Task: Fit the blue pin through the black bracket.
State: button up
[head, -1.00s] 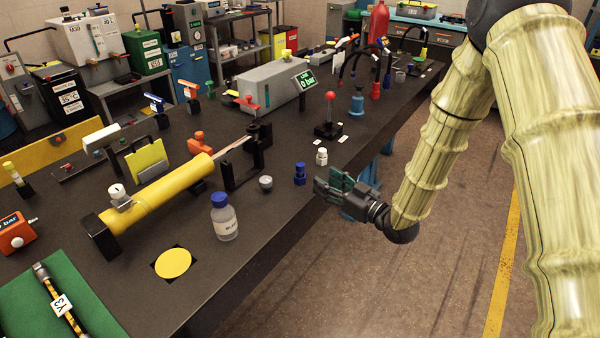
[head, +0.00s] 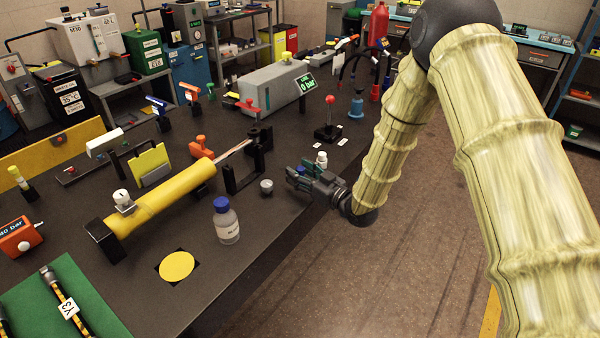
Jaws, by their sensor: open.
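The blue pin (head: 301,170) stands on the dark bench near its right edge, mostly hidden by my gripper; only a bit of blue shows. I cannot tell whether the pin is between the fingers. The black bracket (head: 229,177) stands on the bench left of my gripper, at the rod end of the yellow cylinder (head: 165,198). The silver rod (head: 236,150) reaches toward the bracket.
A small grey cup (head: 267,187) stands between my gripper and the bracket. A blue-capped bottle (head: 226,222) is nearer the front, and a white bottle (head: 321,160) is just behind my gripper. A red-knobbed joystick (head: 329,122) stands farther back.

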aim_at(300, 168)
jog(key=shift+w, duration=0.1)
jog(key=shift+c, duration=0.5)
grip_shut()
jog(key=shift+r, duration=0.2)
jog(key=shift+r+b, duration=0.35)
jog(key=shift+r, duration=0.25)
jog(key=shift+r+b, duration=0.3)
jog(key=shift+r, duration=0.6)
jog(key=s+d+r+b, duration=0.1)
jog(key=s+d+b, duration=0.2)
jog(key=s, duration=1.2)
jog(key=shift+s+r, duration=0.35)
jog(key=shift+d, duration=0.1)
